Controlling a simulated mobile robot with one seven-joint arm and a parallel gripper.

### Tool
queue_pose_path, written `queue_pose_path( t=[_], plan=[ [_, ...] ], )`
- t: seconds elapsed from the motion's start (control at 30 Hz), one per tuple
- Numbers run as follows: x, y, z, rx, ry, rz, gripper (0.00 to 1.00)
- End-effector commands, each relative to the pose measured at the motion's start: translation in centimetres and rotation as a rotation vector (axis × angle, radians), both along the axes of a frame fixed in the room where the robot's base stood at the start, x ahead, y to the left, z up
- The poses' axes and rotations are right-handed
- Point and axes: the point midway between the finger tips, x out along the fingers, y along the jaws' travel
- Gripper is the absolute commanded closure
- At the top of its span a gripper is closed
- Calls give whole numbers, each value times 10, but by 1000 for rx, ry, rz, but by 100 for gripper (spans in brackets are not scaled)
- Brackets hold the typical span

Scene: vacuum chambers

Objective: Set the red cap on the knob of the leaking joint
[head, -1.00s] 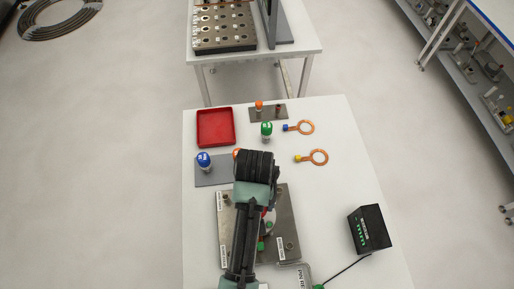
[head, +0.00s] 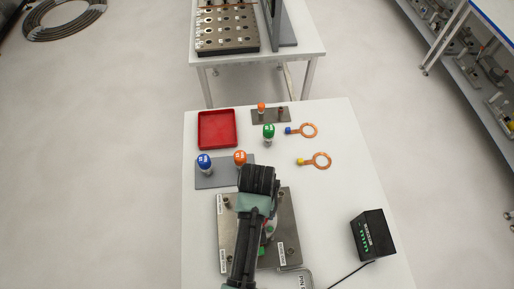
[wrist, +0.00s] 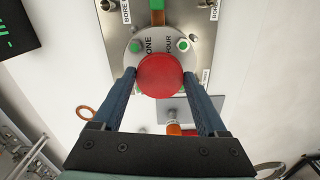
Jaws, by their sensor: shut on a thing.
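In the wrist view, a round red cap (wrist: 160,76) sits between the two fingers of my gripper (wrist: 160,82), which is shut on it. Beyond the cap is a round metal disc (wrist: 140,48) with green spots and printed words, "ONE" and "FOUR" among them. It lies on a metal plate (wrist: 183,8) with labels and small posts. The cap hides what is directly under it, so I cannot tell whether it touches anything.
A blue-topped bottle (head: 205,163) and an orange-topped one (head: 240,158) stand on a grey mat. Behind are a red tray (head: 217,146), a green-topped bottle (head: 268,134) and two copper rings (head: 309,130) (head: 322,160). A black box (head: 372,235) stands at right; table between is clear.

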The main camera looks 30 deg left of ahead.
Motion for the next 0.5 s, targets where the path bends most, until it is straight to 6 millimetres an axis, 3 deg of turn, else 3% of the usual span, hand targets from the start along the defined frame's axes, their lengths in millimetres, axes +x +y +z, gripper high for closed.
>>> queue_pose_path(
  t=[0.1,0.13,0.23,0.5],
  plan=[
    [0,0,0,0,0,0,76],
    [0,0,0,0,0,0,19],
    [0,0,0,0,0,0,1],
    [0,0,2,0,0,0,0]
  ],
)
